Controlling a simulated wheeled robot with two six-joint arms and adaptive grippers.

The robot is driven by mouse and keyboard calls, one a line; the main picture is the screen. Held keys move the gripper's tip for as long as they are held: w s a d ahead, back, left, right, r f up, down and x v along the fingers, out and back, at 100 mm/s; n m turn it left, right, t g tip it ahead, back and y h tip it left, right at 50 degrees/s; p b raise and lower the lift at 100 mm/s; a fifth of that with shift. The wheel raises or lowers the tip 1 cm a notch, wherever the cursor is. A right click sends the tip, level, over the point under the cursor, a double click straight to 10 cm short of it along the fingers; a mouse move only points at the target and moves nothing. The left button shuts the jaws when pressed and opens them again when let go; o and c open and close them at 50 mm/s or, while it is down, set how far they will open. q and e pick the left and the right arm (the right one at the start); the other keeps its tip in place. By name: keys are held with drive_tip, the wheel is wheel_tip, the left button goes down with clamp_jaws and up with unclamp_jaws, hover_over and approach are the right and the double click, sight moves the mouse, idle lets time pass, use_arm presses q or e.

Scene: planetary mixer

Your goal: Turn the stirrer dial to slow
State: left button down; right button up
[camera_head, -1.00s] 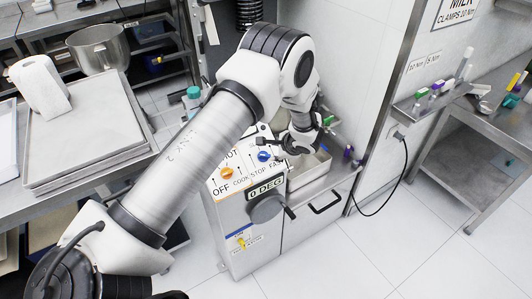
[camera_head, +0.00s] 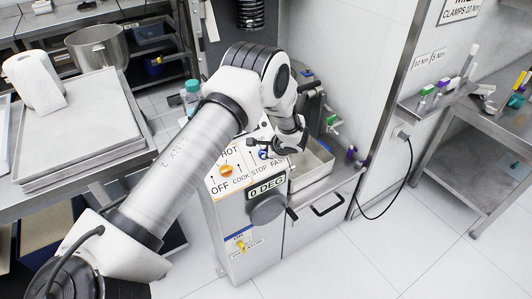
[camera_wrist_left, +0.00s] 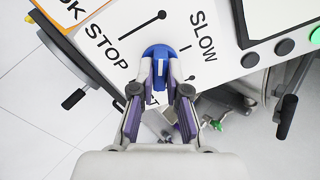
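The blue stirrer dial (camera_wrist_left: 158,52) sits on the white sloped panel (camera_wrist_left: 110,28) between the words STOP and SLOW in the left wrist view. My left gripper (camera_wrist_left: 161,70) reaches over it, with its fingertips on either side of the dial's raised grip and seemingly touching it. The exact way the dial points is hard to read. In the head view a little of the blue dial (camera_head: 263,155) shows beside my left gripper (camera_head: 268,148), above the words STOP and FAST. My right gripper is not in view.
An orange dial (camera_head: 226,170) sits left on the panel, by OFF, HOT and COOK. Below are the 0 DEG display (camera_head: 267,187) and a dark round knob (camera_head: 267,209). Trays (camera_head: 85,130) stand on the left bench. A cable (camera_head: 393,195) hangs at right.

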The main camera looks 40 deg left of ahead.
use_arm(q)
drive_tip(key=shift+r+m+p, duration=0.1)
drive_tip(key=shift+m+p, duration=0.3)
drive_tip(key=shift+m, duration=2)
